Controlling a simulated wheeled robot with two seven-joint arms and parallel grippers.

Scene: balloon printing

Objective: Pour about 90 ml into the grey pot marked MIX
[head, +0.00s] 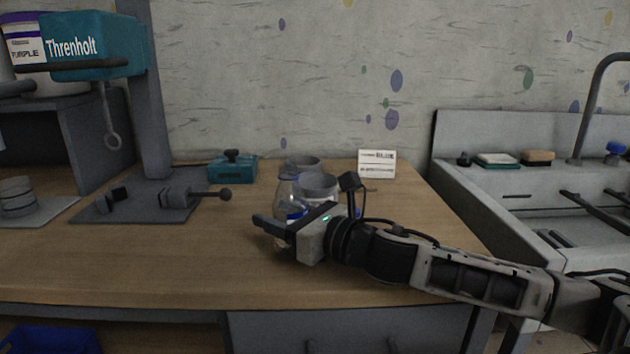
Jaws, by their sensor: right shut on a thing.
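A clear bottle (288,188) with a blue label stands near the middle of the table, partly hidden behind my right gripper. My right gripper (274,228) comes in from the right and is shut on this bottle. The bottle looks upright; whether its base touches the table is hidden. A grey pot (318,182) stands just behind and right of the bottle, partly covered by it and by the gripper. A second grey pot (304,162) is behind that one. No MIX marking is readable on either pot. My left gripper is not in view.
A white label card (377,163) stands at the back right. A teal box with a black knob (232,168) is at the back. A teal Threnholt press (100,47) stands at left. A sink (530,200) is at right. The front wooden tabletop (150,260) is clear.

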